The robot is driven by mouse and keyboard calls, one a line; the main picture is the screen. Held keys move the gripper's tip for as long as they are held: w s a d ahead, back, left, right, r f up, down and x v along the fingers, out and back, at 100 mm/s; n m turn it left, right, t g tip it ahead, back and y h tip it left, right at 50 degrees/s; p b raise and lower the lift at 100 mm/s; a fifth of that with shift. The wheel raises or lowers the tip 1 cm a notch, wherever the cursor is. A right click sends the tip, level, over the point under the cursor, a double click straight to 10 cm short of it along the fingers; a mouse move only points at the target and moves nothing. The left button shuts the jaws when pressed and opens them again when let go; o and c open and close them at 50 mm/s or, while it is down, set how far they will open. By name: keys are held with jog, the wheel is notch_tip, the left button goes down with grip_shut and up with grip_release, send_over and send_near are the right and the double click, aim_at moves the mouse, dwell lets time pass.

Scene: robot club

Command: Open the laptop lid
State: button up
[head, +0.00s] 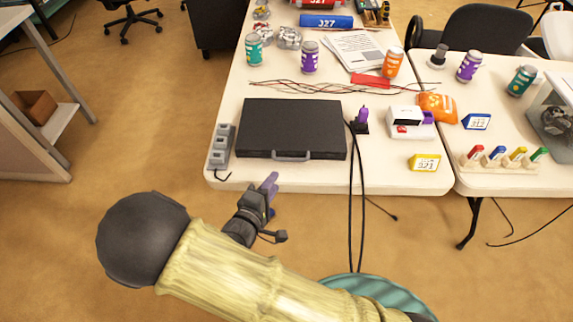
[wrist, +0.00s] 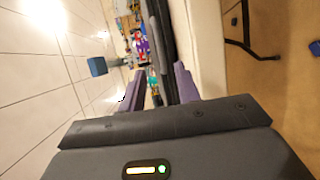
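The laptop (head: 300,122) is a flat black case with a grey handle (head: 291,156) on its front edge. It lies closed on the white table near the front edge. My gripper (head: 270,184) is in front of the table, below and a little left of the handle, apart from the laptop. In the wrist view my gripper's (wrist: 159,68) purple fingers are spread with nothing between them. The dark laptop edge (wrist: 168,35) shows beyond them, and that view is turned sideways.
A grey power strip (head: 220,147) lies left of the laptop. Black cables (head: 352,210) hang over the front edge. Thin wires (head: 320,90) lie behind the laptop.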

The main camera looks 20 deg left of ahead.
jog(key=x, duration=0.9)
jog(key=shift+w+d+b, duration=0.1)
jog(key=shift+d+b, duration=0.05)
jog(key=shift+b, duration=0.15)
grip_shut()
